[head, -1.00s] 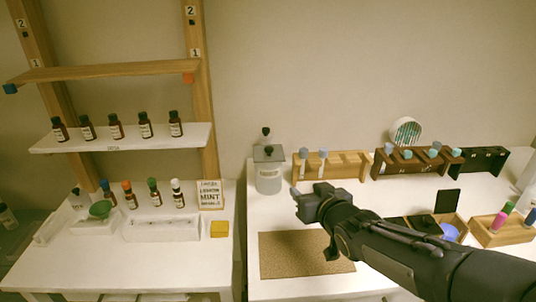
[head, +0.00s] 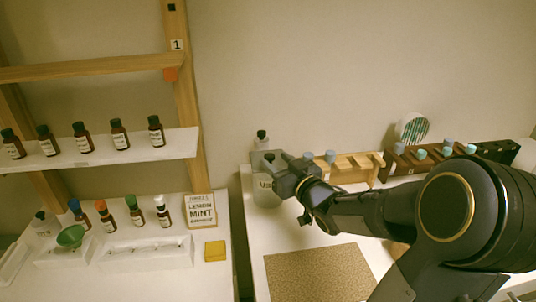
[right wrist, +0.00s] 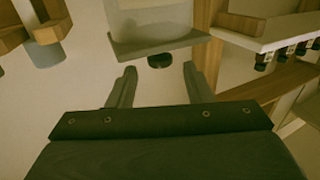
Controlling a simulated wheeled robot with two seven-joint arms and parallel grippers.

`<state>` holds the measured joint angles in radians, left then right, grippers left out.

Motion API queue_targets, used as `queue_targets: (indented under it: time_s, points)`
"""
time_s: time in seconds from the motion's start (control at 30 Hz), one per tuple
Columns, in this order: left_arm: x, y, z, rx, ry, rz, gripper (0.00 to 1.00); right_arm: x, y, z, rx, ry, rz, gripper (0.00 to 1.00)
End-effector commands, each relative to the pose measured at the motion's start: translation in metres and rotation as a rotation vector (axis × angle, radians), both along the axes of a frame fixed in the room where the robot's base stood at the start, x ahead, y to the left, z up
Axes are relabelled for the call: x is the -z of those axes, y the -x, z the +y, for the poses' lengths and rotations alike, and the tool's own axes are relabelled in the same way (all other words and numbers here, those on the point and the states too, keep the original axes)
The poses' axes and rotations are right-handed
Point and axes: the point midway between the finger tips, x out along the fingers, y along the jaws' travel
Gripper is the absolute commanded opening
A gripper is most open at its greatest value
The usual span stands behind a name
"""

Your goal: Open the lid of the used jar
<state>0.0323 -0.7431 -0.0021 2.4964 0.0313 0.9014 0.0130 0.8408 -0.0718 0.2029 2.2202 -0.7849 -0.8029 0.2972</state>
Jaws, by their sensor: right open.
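The used jar (head: 264,196) is a pale, clear container with a partly hidden label, at the left back of the right-hand table. Its grey lid (right wrist: 160,42) has a small black knob (right wrist: 160,61); the jar shows upside down in the right wrist view. My right gripper (right wrist: 161,78) is open, with the knob near the gap between its fingertips and apart from them. In the head view the right gripper (head: 284,166) is beside the lid and covers part of the jar. The lid sits on the jar. My left gripper is not in view.
A brown mat (head: 315,272) lies in front. Shelves of brown bottles (head: 119,134) stand at the left.

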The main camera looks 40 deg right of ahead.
Motion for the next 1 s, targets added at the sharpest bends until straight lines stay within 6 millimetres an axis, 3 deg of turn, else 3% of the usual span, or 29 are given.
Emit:
queue_targets:
  time_s: [0.23, 0.6, 0.97, 1.0]
  points:
    - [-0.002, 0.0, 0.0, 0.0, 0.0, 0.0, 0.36, 0.0, -0.034, -0.004, -0.001, -0.002, 0.0, 0.46]
    - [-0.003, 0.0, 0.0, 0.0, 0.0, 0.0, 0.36, 0.0, -0.042, -0.004, 0.0, -0.001, 0.0, 0.46]
    - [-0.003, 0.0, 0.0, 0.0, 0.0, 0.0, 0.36, 0.0, -0.042, -0.004, 0.0, -0.001, 0.001, 0.0]
    - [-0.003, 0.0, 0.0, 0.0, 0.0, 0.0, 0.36, 0.0, -0.042, -0.004, 0.0, -0.001, 0.001, 0.0]
